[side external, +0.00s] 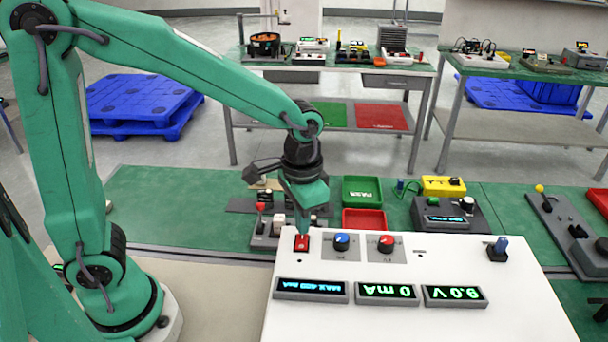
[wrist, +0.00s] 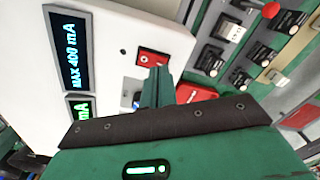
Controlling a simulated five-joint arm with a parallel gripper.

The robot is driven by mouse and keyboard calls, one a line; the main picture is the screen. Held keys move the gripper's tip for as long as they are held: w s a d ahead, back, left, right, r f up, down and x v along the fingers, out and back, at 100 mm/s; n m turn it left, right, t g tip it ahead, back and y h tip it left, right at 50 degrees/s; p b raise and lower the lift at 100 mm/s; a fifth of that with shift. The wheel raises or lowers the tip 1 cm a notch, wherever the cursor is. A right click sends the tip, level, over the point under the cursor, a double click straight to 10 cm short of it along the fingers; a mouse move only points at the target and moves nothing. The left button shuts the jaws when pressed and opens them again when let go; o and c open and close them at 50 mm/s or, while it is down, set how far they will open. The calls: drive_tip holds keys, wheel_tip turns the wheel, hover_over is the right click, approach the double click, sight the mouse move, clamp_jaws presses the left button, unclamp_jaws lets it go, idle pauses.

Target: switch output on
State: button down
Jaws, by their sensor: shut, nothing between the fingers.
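A white power supply panel (side external: 420,294) has a red switch (side external: 302,243) at its far left corner. The switch also shows in the wrist view (wrist: 152,60). A blue knob (side external: 341,240) and a red knob (side external: 386,243) sit to its right. Three displays read MAX 400 mA (side external: 311,290), 0 mA (side external: 387,291) and 9.0 V (side external: 455,294), upside down in the side view. My gripper (side external: 303,232) is shut and empty, pointing down at the red switch. In the wrist view its fingertips (wrist: 157,72) lie right by the switch; I cannot tell whether they touch it.
Behind the panel are a green tray (side external: 362,190), a red tray (side external: 364,219) and a dark instrument (side external: 448,216). A device with several switches (side external: 265,232) stands close behind my gripper.

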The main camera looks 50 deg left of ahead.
sight(298, 236)
drive_tip(key=shift+f, duration=0.95)
idle(0.8)
drive_tip(key=shift+r, duration=3.55)
drive_tip(key=s+a+r+n+t, duration=0.3)
drive_tip(key=s+a+r+t, duration=0.2)
drive_tip(key=s+a, duration=0.5)
drive_tip(key=shift+s+t, duration=0.3)
